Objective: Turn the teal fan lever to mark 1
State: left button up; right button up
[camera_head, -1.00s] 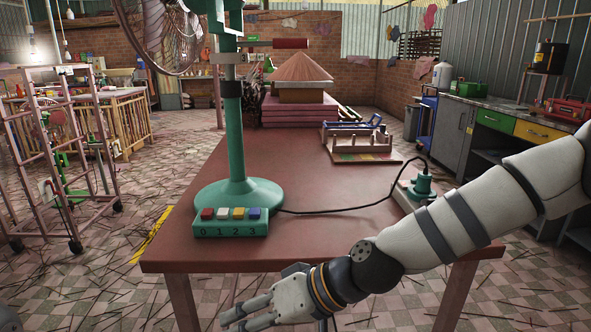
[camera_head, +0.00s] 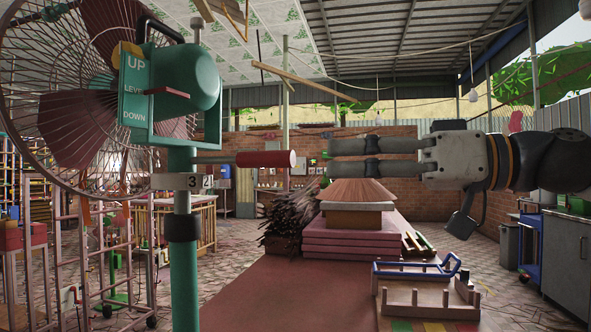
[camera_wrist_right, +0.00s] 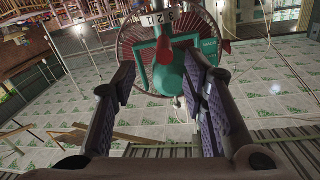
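The teal fan (camera_head: 185,85) stands at the left of the head view on its post. A lever with a red cylindrical grip (camera_head: 266,158) sticks out to the right from the post, above a pale collar (camera_head: 182,182). In the right wrist view the red grip (camera_wrist_right: 163,50) shows end-on between and beyond the spread fingers (camera_wrist_right: 160,82). My left gripper is not in view.
An UP/LEVEL/DOWN plate (camera_head: 135,90) with a small lever is on the fan head. The air between gripper and grip is clear.

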aim_at(276, 158)
jog(key=x, duration=1.2)
jog(key=shift+s+a+r+p, duration=0.1)
jog(key=shift+s+r+p, duration=0.1)
jog(key=shift+r+p, duration=0.2)
jog(key=shift+c, duration=0.4)
grip_shut()
